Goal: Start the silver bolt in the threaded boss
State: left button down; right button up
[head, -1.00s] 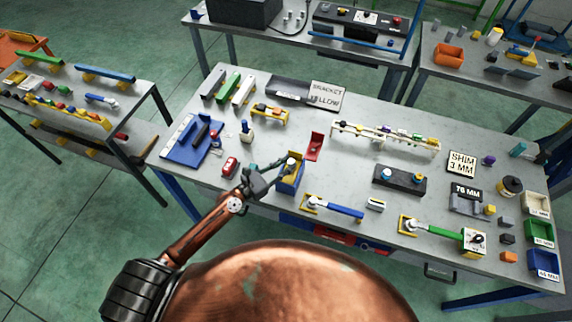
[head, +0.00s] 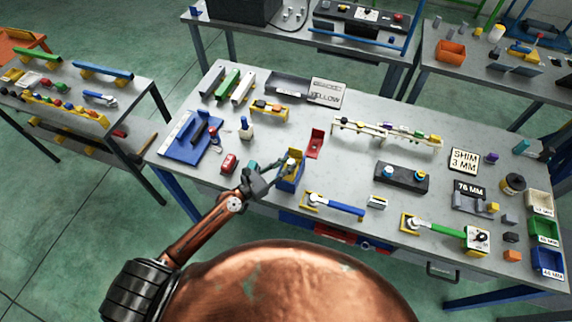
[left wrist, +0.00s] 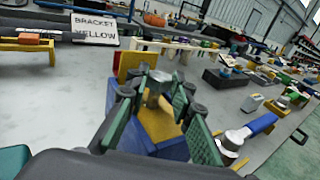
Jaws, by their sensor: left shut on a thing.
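The silver bolt (left wrist: 154,88) stands roughly upright between the fingers of my left gripper (left wrist: 155,98) in the left wrist view. In the head view the left gripper (head: 283,166) is shut on it at the blue and yellow fixture (head: 288,184). This fixture also shows in the left wrist view (left wrist: 160,125), directly behind and below the bolt. The threaded boss is hidden behind the bolt and fingers, so I cannot tell whether the bolt's lower end is in it. My right gripper is not in view.
A red bracket (head: 315,143) stands just behind the fixture. A blue-handled tool (head: 335,206) lies to its right and a red block (head: 229,163) to its left. A white rack (head: 385,136) stands farther back. Bare table lies between these.

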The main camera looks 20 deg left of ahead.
pick_arm(q)
jog(key=shift+f+b, duration=0.95)
jog(key=shift+f, duration=0.1)
jog(key=c, duration=1.6)
grip_release()
jog(key=shift+c, duration=0.4)
jog(key=shift+r+p, duration=3.5)
jog(key=shift+p, duration=0.15)
